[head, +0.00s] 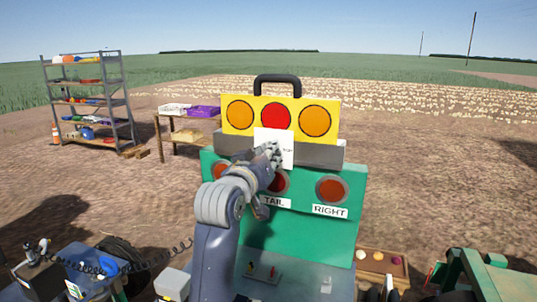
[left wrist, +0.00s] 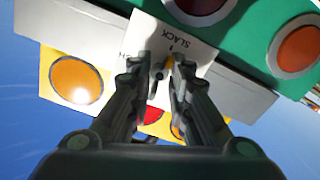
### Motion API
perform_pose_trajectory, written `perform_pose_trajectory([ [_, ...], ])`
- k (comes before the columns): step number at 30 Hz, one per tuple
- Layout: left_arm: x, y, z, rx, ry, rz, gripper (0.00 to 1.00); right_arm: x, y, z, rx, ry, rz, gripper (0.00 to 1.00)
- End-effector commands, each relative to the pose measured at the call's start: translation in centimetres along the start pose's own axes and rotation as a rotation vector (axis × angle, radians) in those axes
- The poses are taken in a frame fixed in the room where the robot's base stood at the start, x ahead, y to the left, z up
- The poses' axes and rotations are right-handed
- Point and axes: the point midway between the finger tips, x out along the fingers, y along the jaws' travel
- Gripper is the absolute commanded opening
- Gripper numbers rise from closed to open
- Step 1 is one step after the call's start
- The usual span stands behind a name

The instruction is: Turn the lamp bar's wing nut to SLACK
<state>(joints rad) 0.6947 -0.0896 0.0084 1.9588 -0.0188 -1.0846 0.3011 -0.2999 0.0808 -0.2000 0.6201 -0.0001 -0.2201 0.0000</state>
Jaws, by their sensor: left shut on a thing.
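The yellow lamp bar (head: 268,98) has two orange lamps, a red lamp and a black handle on top. It sits on a grey rail (head: 325,152) above a green board. A white label plate (head: 286,145) is at its middle. In the left wrist view the plate (left wrist: 196,44) reads SLACK beside a short tick, with part of another word at left. My left gripper (head: 272,153) is at the plate. In the left wrist view its fingers (left wrist: 162,68) are shut on the wing nut (left wrist: 158,74), mostly hidden between them. A yellow tip (left wrist: 169,62) shows close to the SLACK tick. My right gripper is out of view.
The green board (head: 315,225) below carries red lamps and labels TAIL and RIGHT. A wooden tray (head: 383,262) with round things stands at right. A blue box with a coiled cable (head: 155,264) is at left. A shelf (head: 88,100) and table (head: 185,128) stand farther back.

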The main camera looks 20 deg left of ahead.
Motion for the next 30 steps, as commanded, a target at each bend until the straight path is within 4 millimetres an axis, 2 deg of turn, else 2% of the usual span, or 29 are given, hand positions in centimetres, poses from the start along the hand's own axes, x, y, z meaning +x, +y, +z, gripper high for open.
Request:
perform_pose_trajectory([
  [1,0.07,-0.04,0.47,-0.018,-0.011,-0.001,0.00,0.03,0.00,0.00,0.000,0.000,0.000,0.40],
  [18,0.03,-0.01,0.19,-0.048,-0.006,0.000,0.00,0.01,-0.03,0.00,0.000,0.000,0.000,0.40],
  [19,0.03,-0.01,0.18,-0.048,-0.005,0.000,0.26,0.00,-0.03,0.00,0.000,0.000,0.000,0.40],
  [20,0.03,-0.01,0.16,-0.047,-0.005,0.000,0.33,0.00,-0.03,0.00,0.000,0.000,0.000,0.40],
  [21,0.03,0.00,0.13,-0.046,-0.004,0.000,0.35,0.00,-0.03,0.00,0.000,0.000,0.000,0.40],
  [30,-0.04,0.01,-0.04,-0.043,0.000,0.000,0.35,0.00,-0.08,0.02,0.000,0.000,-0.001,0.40],
])
